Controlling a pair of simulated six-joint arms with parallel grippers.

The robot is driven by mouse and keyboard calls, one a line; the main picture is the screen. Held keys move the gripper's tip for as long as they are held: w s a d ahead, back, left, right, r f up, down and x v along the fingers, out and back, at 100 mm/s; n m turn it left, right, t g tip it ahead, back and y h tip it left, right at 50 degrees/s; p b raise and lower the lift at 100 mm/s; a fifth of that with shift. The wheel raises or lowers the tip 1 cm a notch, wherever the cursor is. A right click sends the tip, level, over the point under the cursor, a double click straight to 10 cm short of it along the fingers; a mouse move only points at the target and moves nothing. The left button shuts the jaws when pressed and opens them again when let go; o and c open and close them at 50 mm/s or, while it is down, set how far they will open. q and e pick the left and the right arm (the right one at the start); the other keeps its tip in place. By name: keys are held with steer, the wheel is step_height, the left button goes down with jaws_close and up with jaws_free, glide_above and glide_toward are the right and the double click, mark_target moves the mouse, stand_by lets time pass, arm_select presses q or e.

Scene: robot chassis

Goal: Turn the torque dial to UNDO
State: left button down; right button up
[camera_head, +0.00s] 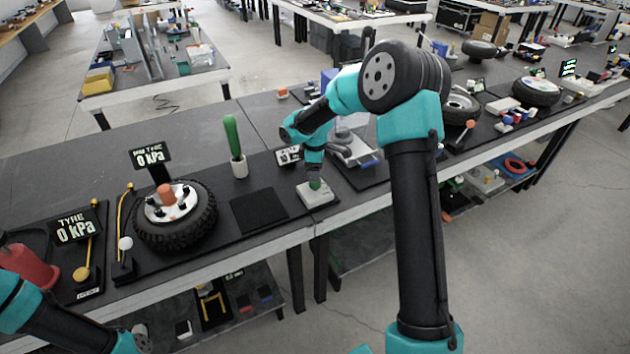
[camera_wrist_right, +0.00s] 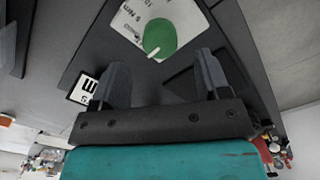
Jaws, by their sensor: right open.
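The torque dial is a round green knob (camera_head: 315,184) on a pale square plate (camera_head: 318,198) at the bench's front edge. In the right wrist view the green knob (camera_wrist_right: 160,34) has a white pointer aimed toward the lower left of the picture. The plate (camera_wrist_right: 190,15) carries printed marks, including what looks like "5 Nm" and "10"; I cannot read UNDO. My right gripper (camera_head: 314,172) points down just above the knob. In the wrist view its two fingers (camera_wrist_right: 160,68) are spread apart and empty, with the knob beyond their tips. My left arm shows at lower left; its gripper is out of frame.
A green-handled tool (camera_head: 233,135) stands upright in a white holder, left of the dial. A dark square pad (camera_head: 258,211) lies beside the dial plate. A grey tray (camera_head: 352,150) lies behind right.

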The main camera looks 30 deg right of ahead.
steer(key=shift+f, duration=2.65)
steer(key=shift+c, duration=0.3)
steer(key=c, duration=0.8)
steer(key=shift+c, duration=0.2)
steer(key=shift+m, duration=0.5)
steer(key=m, duration=0.5)
steer(key=shift+m, duration=0.4)
steer(key=o, duration=0.9)
